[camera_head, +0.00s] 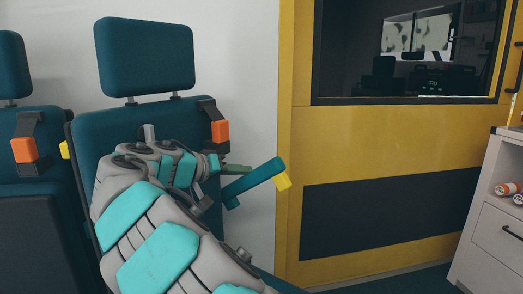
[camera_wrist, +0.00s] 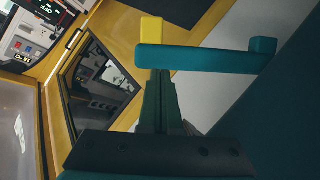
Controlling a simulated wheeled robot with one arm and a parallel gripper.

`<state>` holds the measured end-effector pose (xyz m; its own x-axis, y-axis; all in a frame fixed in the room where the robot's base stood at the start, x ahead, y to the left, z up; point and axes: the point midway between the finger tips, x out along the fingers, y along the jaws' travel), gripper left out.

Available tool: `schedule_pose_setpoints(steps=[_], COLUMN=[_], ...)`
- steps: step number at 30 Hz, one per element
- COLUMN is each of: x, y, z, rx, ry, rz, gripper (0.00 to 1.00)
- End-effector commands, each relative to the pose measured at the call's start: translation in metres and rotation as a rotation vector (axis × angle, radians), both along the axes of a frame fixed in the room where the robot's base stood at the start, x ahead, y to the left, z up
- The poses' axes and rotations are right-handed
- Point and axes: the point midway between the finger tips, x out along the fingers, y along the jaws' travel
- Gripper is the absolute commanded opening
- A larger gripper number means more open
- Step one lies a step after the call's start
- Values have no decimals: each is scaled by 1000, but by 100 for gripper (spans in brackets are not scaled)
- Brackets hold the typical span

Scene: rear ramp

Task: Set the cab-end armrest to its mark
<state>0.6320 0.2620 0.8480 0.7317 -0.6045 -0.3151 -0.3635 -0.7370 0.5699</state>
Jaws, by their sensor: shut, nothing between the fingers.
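The cab-end armrest (camera_head: 252,182) is a teal bar with a yellow end, on the right side of the nearer teal seat. It slopes up to the right. In the wrist view the armrest (camera_wrist: 195,58) crosses just beyond the fingertips, its yellow end pointing up at the left. My gripper (camera_head: 240,169) is shut and empty, its dark green fingers beside the bar. The fingers (camera_wrist: 159,75) end at the bar's edge in the wrist view; I cannot tell whether they touch. My arm hides part of the seat and the armrest's hinge. I cannot make out the mark.
The seat's backrest (camera_head: 90,135) and headrest (camera_head: 145,57) stand behind my arm, with an orange buckle (camera_head: 220,131) beside it. A yellow partition (camera_head: 400,145) with a window rises to the right. A white drawer cabinet (camera_head: 497,235) stands at the far right.

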Motion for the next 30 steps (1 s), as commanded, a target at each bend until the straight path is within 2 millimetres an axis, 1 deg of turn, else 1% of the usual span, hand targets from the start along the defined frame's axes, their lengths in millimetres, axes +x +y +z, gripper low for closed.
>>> schedule_pose_setpoints(steps=[1, 3, 6, 11, 15, 21, 25, 30], x=[-3, -6, -4, 11, 30, 56, 66, 71], y=[8, 16, 17, 5, -11, -30, -37, -41], z=[15, 27, 32, 28, 22, 15, 12, 11], rx=[-39, -76, -94, -94, -93, -91, -91, -92], ry=[-40, -75, -93, -89, -86, -86, -86, -89], rz=[17, 32, 39, 39, 35, 36, 37, 39], gripper=[0, 0, 0, 0, 0, 0, 0, 0])
